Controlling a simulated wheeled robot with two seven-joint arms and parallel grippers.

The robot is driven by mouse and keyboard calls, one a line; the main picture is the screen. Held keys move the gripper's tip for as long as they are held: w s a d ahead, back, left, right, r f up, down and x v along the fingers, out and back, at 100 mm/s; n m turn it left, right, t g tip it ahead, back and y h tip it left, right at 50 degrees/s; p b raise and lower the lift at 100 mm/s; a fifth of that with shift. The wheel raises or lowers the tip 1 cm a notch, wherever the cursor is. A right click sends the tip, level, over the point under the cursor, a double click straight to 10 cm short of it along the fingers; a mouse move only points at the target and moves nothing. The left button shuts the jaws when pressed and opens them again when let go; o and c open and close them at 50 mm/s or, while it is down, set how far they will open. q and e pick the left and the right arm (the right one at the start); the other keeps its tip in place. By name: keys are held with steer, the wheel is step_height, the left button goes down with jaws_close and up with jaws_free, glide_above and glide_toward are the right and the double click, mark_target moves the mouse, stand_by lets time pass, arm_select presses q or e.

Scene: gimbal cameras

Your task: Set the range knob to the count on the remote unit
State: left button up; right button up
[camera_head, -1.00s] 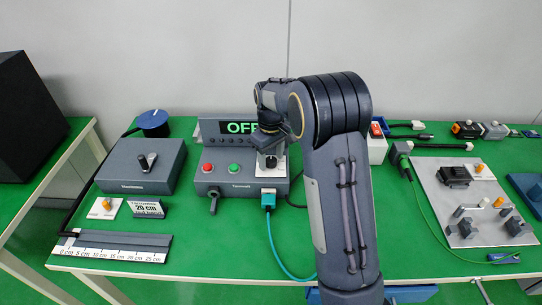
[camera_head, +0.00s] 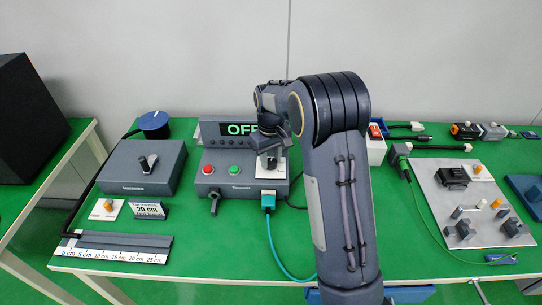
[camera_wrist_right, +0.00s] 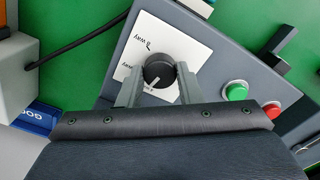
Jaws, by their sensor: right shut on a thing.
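A dark round knob (camera_wrist_right: 158,71) with a pale pointer line sits on a white plate (camera_wrist_right: 140,45) with partly hidden "way" markings. My right gripper (camera_wrist_right: 158,82) is shut on the knob, one finger on each side; in the head view the gripper (camera_head: 271,155) hides part of the display and plate. The pointer slants toward the lower left in the wrist view. I cannot tell which thing is the remote unit. My left gripper is not in view.
The box carries a red button (camera_head: 207,169), a green button (camera_head: 234,169), a lever (camera_head: 214,200) and a teal cable plug (camera_head: 268,199). A fixture plate (camera_head: 470,207) lies right.

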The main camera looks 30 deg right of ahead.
mark_target(271, 161)
steer(key=m+p, duration=0.1)
steer(key=m, duration=0.3)
steer(key=shift+r+m+p, duration=0.1)
steer(key=shift+m+p, duration=0.2)
steer(key=shift+p, duration=0.1)
steer(key=m+p, duration=0.1)
steer(key=m, duration=0.3)
steer(key=shift+m, duration=0.4)
steer(key=shift+w, duration=0.1)
steer(key=o, duration=1)
step_height(271, 161, up, 7)
steer(key=shift+r, duration=0.35)
